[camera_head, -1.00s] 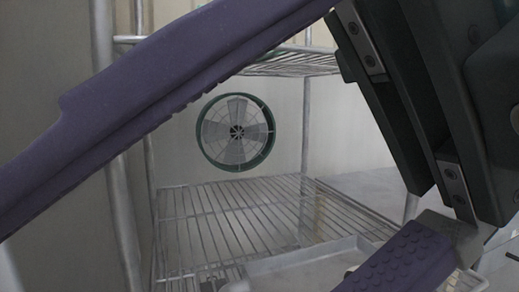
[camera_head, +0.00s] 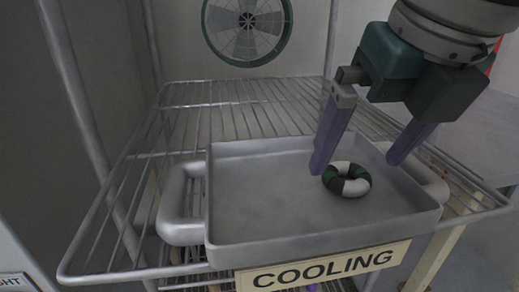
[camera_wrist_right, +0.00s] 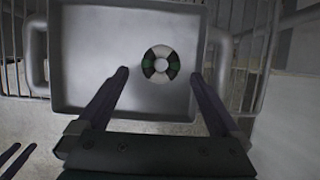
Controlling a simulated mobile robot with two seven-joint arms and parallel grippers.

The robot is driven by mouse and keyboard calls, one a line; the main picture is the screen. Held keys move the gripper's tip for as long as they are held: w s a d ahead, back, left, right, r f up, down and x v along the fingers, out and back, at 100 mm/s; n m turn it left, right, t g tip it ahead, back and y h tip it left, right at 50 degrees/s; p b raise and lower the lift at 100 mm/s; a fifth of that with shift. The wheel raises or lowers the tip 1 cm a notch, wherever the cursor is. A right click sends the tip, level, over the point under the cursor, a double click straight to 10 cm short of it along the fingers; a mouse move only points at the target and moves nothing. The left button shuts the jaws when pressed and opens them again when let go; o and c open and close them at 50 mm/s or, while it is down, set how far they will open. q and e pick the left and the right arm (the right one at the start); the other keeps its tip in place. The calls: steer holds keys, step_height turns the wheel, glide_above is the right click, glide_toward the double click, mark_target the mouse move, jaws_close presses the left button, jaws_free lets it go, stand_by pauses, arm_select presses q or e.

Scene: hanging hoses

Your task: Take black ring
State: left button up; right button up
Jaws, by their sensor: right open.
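A ring (camera_head: 355,187) with white and dark green-to-black segments lies flat in the grey metal tray (camera_head: 265,190), right of its middle. It also shows in the right wrist view (camera_wrist_right: 161,50), between and beyond the fingertips. My right gripper (camera_head: 356,160) is open and empty, its purple fingers pointing down over the tray's right part. One fingertip appears just left of the ring and the other to its right in the head view. I cannot tell the exact height of the tips above the tray.
The tray has a handle at each side and stands on a wire rack shelf (camera_head: 240,105). A sign reading COOLING (camera_head: 322,270) is at the shelf's front. A round fan (camera_head: 247,30) is on the back wall. Metal posts (camera_head: 75,90) stand at the left. The tray's left half is empty.

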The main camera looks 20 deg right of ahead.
mark_target(362, 183)
steer(key=shift+x, duration=1.5)
steer(key=shift+d, duration=0.1)
steer(key=c, duration=1.3)
